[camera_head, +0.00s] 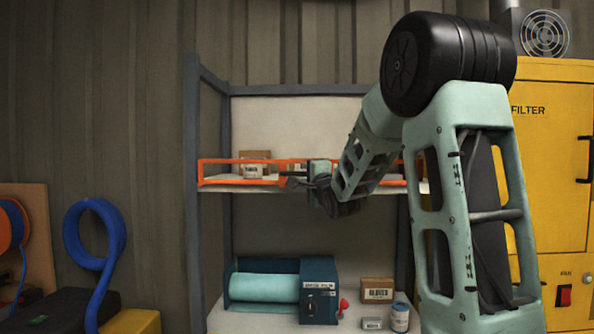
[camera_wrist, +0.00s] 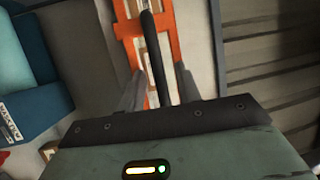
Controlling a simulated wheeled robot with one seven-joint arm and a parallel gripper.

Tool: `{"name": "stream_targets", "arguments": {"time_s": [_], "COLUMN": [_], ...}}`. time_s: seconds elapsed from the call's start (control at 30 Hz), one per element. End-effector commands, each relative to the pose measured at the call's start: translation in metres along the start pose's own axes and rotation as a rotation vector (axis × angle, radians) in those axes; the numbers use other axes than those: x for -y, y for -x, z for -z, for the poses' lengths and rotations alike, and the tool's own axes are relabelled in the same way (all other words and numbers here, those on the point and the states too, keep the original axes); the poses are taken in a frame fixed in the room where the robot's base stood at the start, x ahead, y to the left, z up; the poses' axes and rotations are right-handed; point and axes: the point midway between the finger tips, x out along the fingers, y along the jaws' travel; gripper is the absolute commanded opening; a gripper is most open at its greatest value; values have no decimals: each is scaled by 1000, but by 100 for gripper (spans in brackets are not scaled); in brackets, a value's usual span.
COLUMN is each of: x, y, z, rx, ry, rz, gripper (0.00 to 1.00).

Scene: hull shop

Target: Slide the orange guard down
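The orange guard (camera_head: 228,181) is an open rail frame along the front of the upper shelf. It stands up around the shelf's front edge, and its right part is partly hidden by my arm. In the wrist view the guard (camera_wrist: 130,28) runs up the picture, with a dark bar (camera_wrist: 154,55) in front of it. My gripper (camera_head: 290,178) is at the middle of the guard. In the wrist view its two fingers (camera_wrist: 160,80) stand apart, one on each side of the dark bar. I cannot tell whether they touch it.
The upper shelf holds a white tub (camera_head: 252,170) and a cardboard box (camera_head: 254,155) behind the guard. Below are a teal roll dispenser (camera_head: 318,290), a box (camera_head: 377,290) and a small can (camera_head: 400,317). A yellow filter cabinet (camera_head: 560,150) stands at right.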

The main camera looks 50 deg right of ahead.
Motion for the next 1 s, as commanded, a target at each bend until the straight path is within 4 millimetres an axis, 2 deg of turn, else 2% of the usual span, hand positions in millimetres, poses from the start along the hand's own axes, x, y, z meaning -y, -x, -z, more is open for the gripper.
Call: {"name": "stream_targets", "arguments": {"time_s": [0.4, 0.47, 0.53, 0.77, 1.0], "x": [1, 1, 1, -1, -24], "y": [2, 2, 2, 2, 6], "z": [2, 2, 2, 2, 0], "rx": [0, 0, 0, 0, 1], "ry": [1, 1, 1, 1, 0], "rz": [0, 0, 0, 0, -2], "gripper": [34, 20, 0, 0, 0]}}
